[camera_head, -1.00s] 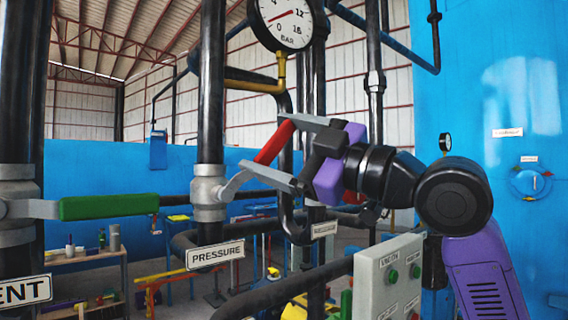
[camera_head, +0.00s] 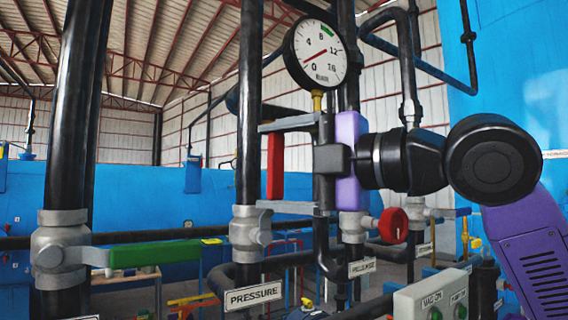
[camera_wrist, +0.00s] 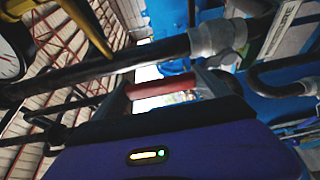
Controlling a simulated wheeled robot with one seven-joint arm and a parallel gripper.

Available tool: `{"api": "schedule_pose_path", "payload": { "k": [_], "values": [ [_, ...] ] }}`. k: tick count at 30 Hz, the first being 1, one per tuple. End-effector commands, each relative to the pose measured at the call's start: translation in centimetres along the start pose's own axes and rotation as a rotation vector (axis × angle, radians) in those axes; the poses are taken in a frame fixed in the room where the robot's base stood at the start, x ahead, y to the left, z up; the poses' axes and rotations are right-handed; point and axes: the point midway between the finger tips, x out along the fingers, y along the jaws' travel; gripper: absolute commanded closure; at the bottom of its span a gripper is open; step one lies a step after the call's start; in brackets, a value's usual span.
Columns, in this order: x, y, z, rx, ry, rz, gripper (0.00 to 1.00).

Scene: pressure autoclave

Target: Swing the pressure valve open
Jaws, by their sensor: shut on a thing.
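The pressure valve (camera_head: 250,235) is a grey body on a black vertical pipe, above a white PRESSURE sign (camera_head: 253,296). Its red handle (camera_head: 275,172) stands nearly upright, just right of the pipe. My gripper (camera_head: 264,166) comes from the right, one grey finger above and one below, and is shut on the red handle. In the wrist view the red handle (camera_wrist: 160,87) lies across between the two fingers (camera_wrist: 162,92). The lever's joint to the valve body is partly hidden behind the lower finger.
A green-handled valve (camera_head: 155,254) sits at left, its handle level. A round gauge (camera_head: 316,52) hangs just above my gripper. A red round knob (camera_head: 393,225) and a grey control box (camera_head: 440,298) are at lower right. Pipes crowd the space behind.

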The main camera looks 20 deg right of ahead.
Motion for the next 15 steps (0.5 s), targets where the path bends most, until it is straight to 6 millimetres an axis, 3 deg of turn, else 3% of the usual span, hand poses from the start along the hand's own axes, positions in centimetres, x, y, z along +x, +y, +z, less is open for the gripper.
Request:
{"api": "schedule_pose_path", "payload": {
  "k": [15],
  "values": [
    [0.17,-0.12,-0.48,-0.038,0.002,-0.015,0.86]
  ]
}}
